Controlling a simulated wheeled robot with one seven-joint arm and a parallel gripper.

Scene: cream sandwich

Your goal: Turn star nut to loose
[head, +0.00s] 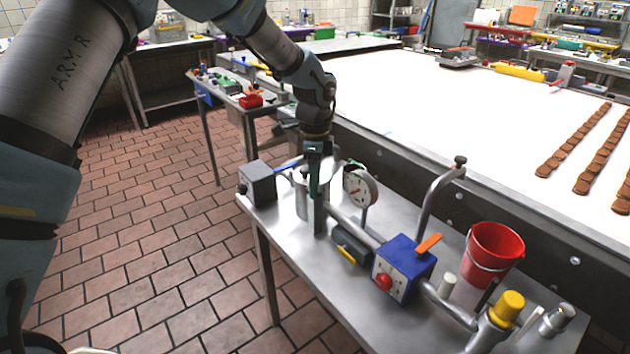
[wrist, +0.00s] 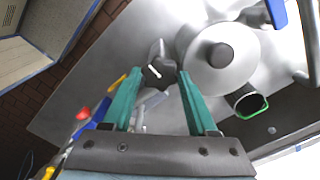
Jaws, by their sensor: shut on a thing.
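The star nut (wrist: 158,72) is a dark, lobed knob with a pale mark, seen from above in the wrist view. My gripper (wrist: 157,78) has two green fingers, one on each side of the nut, shut on it. The finger tips hide parts of its sides. In the head view my gripper (head: 316,185) points down over the far left part of the steel bench, and the nut cannot be made out there. Next to the nut, a round metal lid with a dark centre knob (wrist: 217,53) shows in the wrist view.
On the bench (head: 275,217) stand a dial gauge (head: 360,187) close right of my gripper, a grey box (head: 257,183) to its left, a blue box (head: 403,265) with an orange lever, and a red bucket (head: 492,250). A curved pipe (head: 432,205) rises behind.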

